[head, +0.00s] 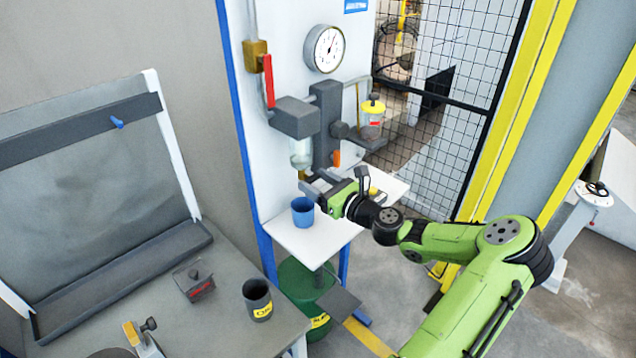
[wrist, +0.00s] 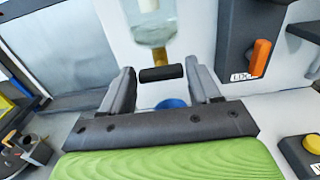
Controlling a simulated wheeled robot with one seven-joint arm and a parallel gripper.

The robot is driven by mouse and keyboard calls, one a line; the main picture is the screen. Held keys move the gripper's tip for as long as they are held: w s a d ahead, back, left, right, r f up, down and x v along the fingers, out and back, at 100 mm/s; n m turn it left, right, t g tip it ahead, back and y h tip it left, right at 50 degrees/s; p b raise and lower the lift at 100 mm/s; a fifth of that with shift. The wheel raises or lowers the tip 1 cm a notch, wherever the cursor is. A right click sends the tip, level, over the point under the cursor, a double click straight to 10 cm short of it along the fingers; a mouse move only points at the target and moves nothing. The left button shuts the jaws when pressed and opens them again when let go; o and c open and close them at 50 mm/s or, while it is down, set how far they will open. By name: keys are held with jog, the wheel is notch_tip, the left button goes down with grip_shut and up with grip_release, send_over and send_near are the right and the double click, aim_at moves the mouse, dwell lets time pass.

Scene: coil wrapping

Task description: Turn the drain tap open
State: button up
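The drain tap is a small brass fitting (head: 302,174) under a clear bowl (head: 301,153) on the wall panel. In the wrist view its black crosswise handle (wrist: 161,74) shows below the brass stem (wrist: 160,56). My gripper (head: 311,186) is open at the tap, above the shelf. In the wrist view the fingers of my gripper (wrist: 160,80) stand apart, one on each side of the handle, with visible gaps. I cannot tell how deep the handle sits between them. A blue cup (head: 302,211) stands on the shelf below, mostly hidden in the wrist view (wrist: 171,103).
The white shelf (head: 290,238) is narrow. A grey block with an orange lever (wrist: 262,57) is right of the tap. A red-handled valve (head: 268,80), a gauge (head: 324,48) and a yellow-capped oiler (head: 372,112) are above. A yellow button box (wrist: 312,145) is at right.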

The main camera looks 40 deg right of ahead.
jog(key=c, duration=0.6)
jog(key=shift+a+n, duration=0.1)
jog(key=shift+n, duration=2.7)
jog(key=o, duration=1)
jog(key=shift+s, duration=0.1)
jog(key=s, duration=0.7)
jog(key=s+b, duration=0.1)
jog(key=s, duration=0.7)
jog(key=shift+s+d, duration=0.2)
jog(key=shift+s, duration=0.1)
